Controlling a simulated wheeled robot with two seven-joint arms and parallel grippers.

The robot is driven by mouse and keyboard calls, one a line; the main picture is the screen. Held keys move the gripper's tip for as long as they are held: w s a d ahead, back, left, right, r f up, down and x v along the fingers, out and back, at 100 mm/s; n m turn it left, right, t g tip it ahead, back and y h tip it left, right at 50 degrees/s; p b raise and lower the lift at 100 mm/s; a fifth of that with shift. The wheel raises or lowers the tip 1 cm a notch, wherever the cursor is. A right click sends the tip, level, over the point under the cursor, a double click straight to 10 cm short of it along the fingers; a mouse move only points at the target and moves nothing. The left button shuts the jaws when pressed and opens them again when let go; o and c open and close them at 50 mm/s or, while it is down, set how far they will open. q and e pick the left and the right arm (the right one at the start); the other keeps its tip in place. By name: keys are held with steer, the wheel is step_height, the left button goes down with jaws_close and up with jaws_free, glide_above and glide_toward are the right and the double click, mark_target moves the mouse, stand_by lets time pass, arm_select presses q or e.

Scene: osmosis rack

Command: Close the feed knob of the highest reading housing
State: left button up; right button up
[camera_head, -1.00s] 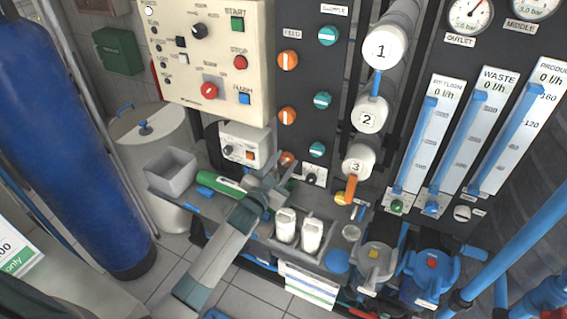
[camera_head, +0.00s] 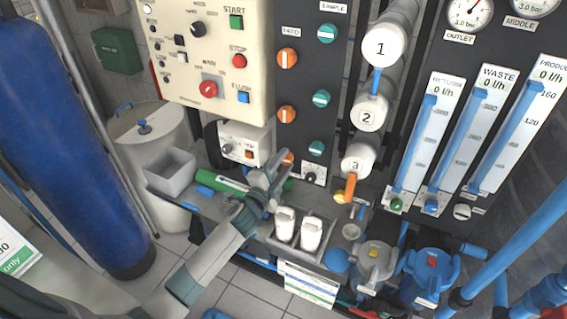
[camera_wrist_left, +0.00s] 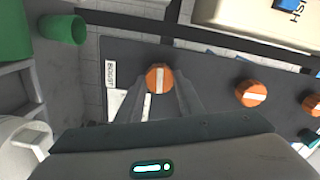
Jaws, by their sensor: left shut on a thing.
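Three orange feed knobs run down the dark panel: the top one (camera_head: 288,58), the middle one (camera_head: 287,114) and the lowest one (camera_head: 287,158). My left gripper (camera_head: 279,165) is at the lowest knob, which it partly hides in the head view. In the left wrist view the fingers are shut on that knob (camera_wrist_left: 159,78). Its white stripe stands upright there, while the stripes of the other two knobs (camera_wrist_left: 250,93) lie nearly level. Housings 1 (camera_head: 381,47), 2 (camera_head: 368,117) and 3 (camera_head: 357,162) stand to the right. My right gripper is not in view.
Teal sample knobs (camera_head: 328,34) run beside the feed knobs. A cream control box (camera_head: 205,65) is at upper left. Below, a bench holds a grey bin (camera_head: 170,168), a green cylinder (camera_head: 222,181) and white bottles (camera_head: 285,224) in a tray.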

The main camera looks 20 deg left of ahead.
arm_select(q)
steer(key=shift+m, duration=0.7)
steer(key=o, duration=1.1)
steer(key=shift+s, duration=0.1)
steer(key=shift+s+f, duration=0.15)
steer(key=shift+s, duration=0.4)
steer(key=shift+s+a+b, duration=0.2)
steer(key=shift+s+b, duration=0.6)
steer(key=shift+s, duration=1.9)
steer(key=shift+s+a+b, duration=0.25)
steer(key=shift+s+b, duration=0.55)
steer(key=shift+s, duration=1.85)
steer(key=shift+s+a+b, duration=0.2)
steer(key=shift+s+b, duration=0.6)
steer(key=shift+s, duration=1.9)
